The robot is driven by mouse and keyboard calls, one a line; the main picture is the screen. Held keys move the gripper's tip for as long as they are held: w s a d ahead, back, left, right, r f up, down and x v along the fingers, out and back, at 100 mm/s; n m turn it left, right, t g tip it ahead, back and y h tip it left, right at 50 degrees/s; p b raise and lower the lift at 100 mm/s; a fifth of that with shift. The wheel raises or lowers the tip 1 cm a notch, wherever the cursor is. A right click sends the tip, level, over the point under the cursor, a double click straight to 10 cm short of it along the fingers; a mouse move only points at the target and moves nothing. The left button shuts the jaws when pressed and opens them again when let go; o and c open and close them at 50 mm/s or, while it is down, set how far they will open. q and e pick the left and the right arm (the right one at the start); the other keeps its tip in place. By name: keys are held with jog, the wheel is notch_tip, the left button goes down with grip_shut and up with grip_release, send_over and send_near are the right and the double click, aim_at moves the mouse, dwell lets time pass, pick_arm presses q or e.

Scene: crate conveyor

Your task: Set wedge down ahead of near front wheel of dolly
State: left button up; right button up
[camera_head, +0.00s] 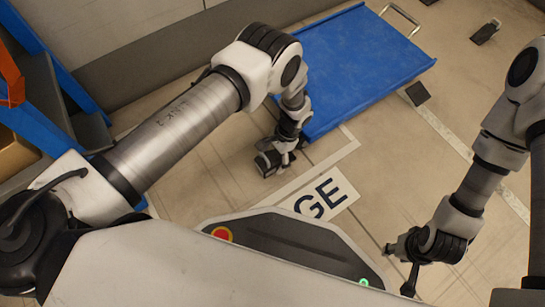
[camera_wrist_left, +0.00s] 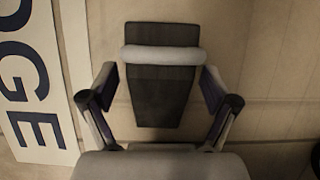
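The blue dolly (camera_head: 350,65) stands at the upper middle of the head view, with a metal handle at its far end. A dark wedge (camera_head: 266,165) is at my left gripper (camera_head: 283,157), close to the dolly's near left corner. In the left wrist view the wedge (camera_wrist_left: 158,100) has a pale grey bar across it and lies between the spread fingers (camera_wrist_left: 160,78). A narrow strip of floor shows beside it. My right gripper (camera_head: 400,264) looks open and empty at the lower right. The dolly's wheels are hidden under its deck.
Another dark wedge (camera_head: 418,93) lies by the dolly's right side and one more (camera_head: 485,33) lies further off at the upper right. A floor sign reading GE (camera_head: 325,197) is below the dolly. A blue-framed rack (camera_head: 55,65) stands at the left. Open floor lies right.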

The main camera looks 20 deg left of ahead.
pick_arm(q)
jog(key=shift+r, duration=0.25)
jog(key=p+v, duration=0.6)
jog(key=v, duration=0.5)
jog(key=shift+w+r, duration=0.15)
jog(key=shift+r, duration=0.2)
jog(key=shift+d, duration=0.1)
jog(key=s+a+f+n+h, duration=0.1)
jog(key=s+a+f+n, duration=0.15)
jog(key=s+a, duration=0.45)
jog(key=s+a+r+n+t+h, duration=0.1)
jog(key=s+a+r+n, duration=0.1)
jog(key=s, duration=0.6)
jog(key=s+a+r+n+t, duration=0.2)
jog(key=s+a+r, duration=0.3)
jog(key=s, duration=0.4)
jog(key=shift+s+a+r+n+t+h, duration=0.2)
jog(key=shift+s+n+t+h, duration=0.15)
jog(key=shift+n, duration=0.5)
